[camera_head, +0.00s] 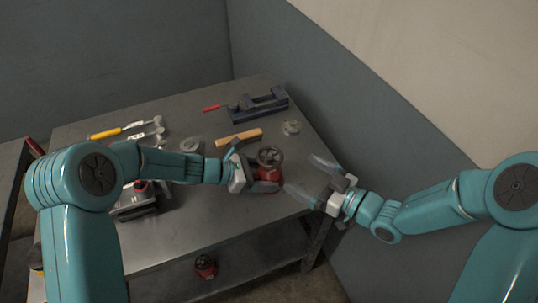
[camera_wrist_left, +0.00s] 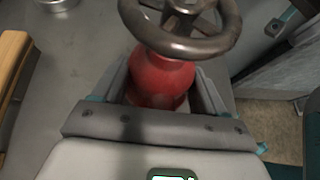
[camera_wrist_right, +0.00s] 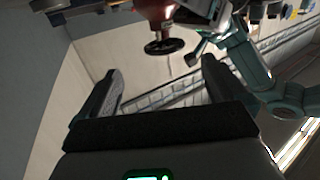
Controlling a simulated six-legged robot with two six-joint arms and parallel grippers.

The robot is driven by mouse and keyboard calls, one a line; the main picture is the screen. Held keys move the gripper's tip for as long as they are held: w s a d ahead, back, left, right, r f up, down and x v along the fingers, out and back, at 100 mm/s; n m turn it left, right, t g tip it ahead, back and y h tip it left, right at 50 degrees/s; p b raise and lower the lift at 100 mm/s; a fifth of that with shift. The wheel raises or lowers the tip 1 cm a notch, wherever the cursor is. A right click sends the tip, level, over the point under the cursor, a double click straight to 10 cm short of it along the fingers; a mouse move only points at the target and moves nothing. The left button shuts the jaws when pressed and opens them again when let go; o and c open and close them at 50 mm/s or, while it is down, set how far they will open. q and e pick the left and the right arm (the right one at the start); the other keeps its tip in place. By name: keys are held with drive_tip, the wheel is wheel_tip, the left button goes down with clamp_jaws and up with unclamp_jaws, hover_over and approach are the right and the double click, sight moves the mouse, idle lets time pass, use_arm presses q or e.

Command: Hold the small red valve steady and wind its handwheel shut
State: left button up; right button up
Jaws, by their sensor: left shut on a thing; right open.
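The small red valve (camera_head: 266,185) stands on the grey metal table, its dark handwheel (camera_head: 270,156) on top. My left gripper (camera_head: 262,180) is shut on the red body below the wheel. The left wrist view shows the red body (camera_wrist_left: 160,78) between the fingers and the handwheel (camera_wrist_left: 185,45) above it. My right gripper (camera_head: 305,177) is open and empty, to the right of the valve and apart from it. In the right wrist view the handwheel (camera_wrist_right: 165,46) shows beyond the open fingers (camera_wrist_right: 162,85), near the top.
A blue vise (camera_head: 258,104), a wooden-handled tool (camera_head: 239,137) and small metal rings (camera_head: 291,127) lie behind the valve. A yellow-handled tool (camera_head: 105,134) lies at the left. Another red valve (camera_head: 205,266) sits on the lower shelf. A wall rises right of the table.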

approach(259, 150)
drive_tip(key=shift+y, duration=0.4)
drive_tip(key=x, duration=0.4)
drive_tip(key=f+x, duration=0.1)
drive_tip(key=x, duration=0.2)
drive_tip(key=shift+w+d, duration=0.1)
drive_tip(key=shift+w, duration=0.1)
drive_tip(key=c, duration=1.1)
drive_tip(key=shift+t, duration=0.4)
